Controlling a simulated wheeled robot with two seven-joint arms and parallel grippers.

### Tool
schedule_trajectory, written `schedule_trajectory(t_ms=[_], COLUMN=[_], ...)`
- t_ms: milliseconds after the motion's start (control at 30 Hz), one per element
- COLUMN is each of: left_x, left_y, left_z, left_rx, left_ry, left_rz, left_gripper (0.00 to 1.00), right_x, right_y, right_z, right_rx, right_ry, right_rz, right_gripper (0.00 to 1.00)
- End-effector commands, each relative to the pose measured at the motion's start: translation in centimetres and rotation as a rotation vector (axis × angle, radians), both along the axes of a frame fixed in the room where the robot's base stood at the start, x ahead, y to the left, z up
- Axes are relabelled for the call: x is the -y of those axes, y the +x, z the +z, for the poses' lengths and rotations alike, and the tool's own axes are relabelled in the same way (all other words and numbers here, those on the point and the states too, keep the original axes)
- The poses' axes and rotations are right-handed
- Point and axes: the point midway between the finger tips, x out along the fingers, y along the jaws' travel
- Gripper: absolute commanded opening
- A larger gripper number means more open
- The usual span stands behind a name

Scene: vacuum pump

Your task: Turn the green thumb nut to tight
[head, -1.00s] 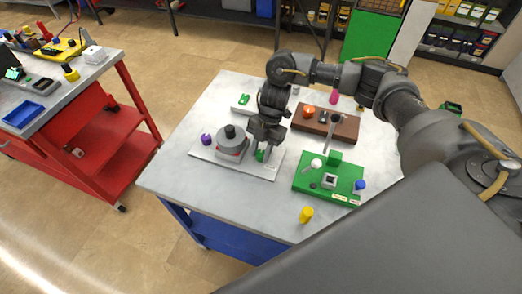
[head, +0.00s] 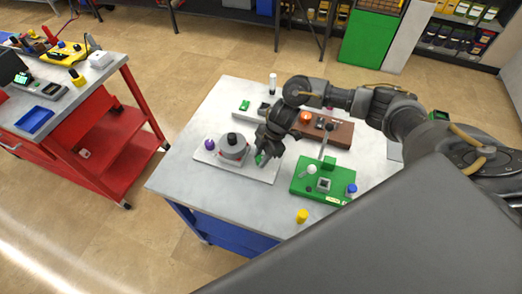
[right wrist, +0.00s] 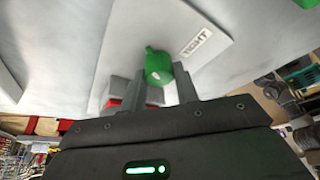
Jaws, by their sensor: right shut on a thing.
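The green thumb nut (head: 259,159) stands on the white plate (head: 266,175) that also bears the round grey vacuum pump (head: 233,148). My right gripper (head: 262,152) reaches down over the nut and covers much of it in the head view. In the right wrist view the green nut (right wrist: 158,66) sits between the two fingers of my right gripper (right wrist: 160,82), which is shut on it. The nut has a short tab pointing away from the gripper. A label reading TIGHT (right wrist: 194,43) lies on the plate beside it. My left gripper is out of view.
A purple knob (head: 209,144) stands left of the pump. A green block with fittings (head: 305,188) lies to the right, with a brown board (head: 338,133) behind it. A yellow cap (head: 302,216) stands near the front edge. The table's left front (head: 190,180) is clear.

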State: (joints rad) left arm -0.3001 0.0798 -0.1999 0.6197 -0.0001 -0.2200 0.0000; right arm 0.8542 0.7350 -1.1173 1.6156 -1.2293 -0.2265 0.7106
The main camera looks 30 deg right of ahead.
Motion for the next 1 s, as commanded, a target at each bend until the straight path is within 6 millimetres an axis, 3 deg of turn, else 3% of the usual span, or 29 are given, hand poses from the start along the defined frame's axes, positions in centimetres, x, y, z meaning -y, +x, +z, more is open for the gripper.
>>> schedule_trajectory(t_ms=[33,300,1000], left_x=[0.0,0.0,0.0], left_y=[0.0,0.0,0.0], left_z=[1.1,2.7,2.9], left_rx=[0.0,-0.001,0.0], left_ry=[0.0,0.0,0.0], left_rz=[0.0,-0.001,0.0], left_gripper=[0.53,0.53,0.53], right_x=[0.0,0.0,-0.2], right_y=[-0.4,-0.4,-0.5], right_z=[0.3,0.0,-0.3], right_rx=[-0.008,-0.005,-0.005], right_ry=[-0.001,-0.001,-0.002], right_rz=[-0.042,-0.298,-0.959], right_gripper=[0.07,0.07,0.07])
